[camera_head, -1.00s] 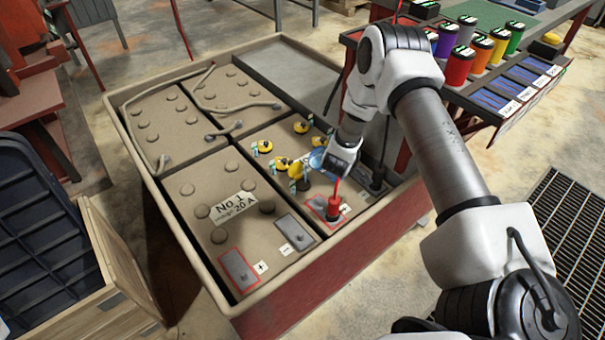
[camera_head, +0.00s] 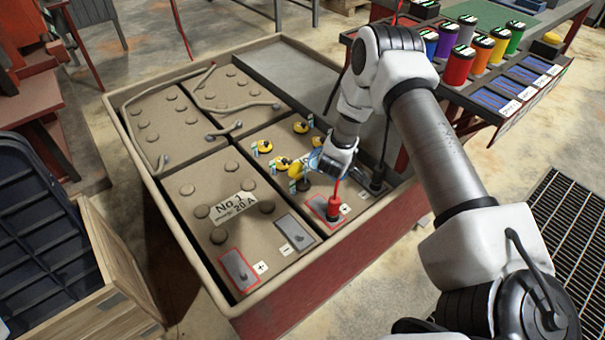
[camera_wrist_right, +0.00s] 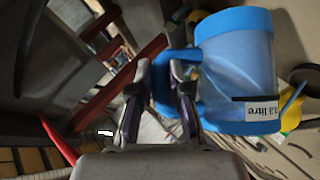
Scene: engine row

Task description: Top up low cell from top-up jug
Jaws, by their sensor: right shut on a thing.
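My right gripper (camera_wrist_right: 160,82) is shut on the handle of a blue, translucent jug (camera_wrist_right: 238,62) with a white litre label, upside down in the wrist view. In the head view my right gripper (camera_head: 329,168) and the partly hidden jug (camera_head: 315,159) are low over the right front battery block. The jug's tilt and whether it pours cannot be told. That block has several yellow caps (camera_head: 301,127) with small tags beside them, and a dark cap or opening (camera_head: 304,184). The low cell cannot be picked out. My left gripper is not in view.
A raised rim (camera_head: 190,262) surrounds the battery blocks. A red terminal (camera_head: 333,209) with a red cable and a black terminal (camera_head: 377,182) stand close to my right gripper. A bench (camera_head: 465,85) with coloured cans is behind my right arm.

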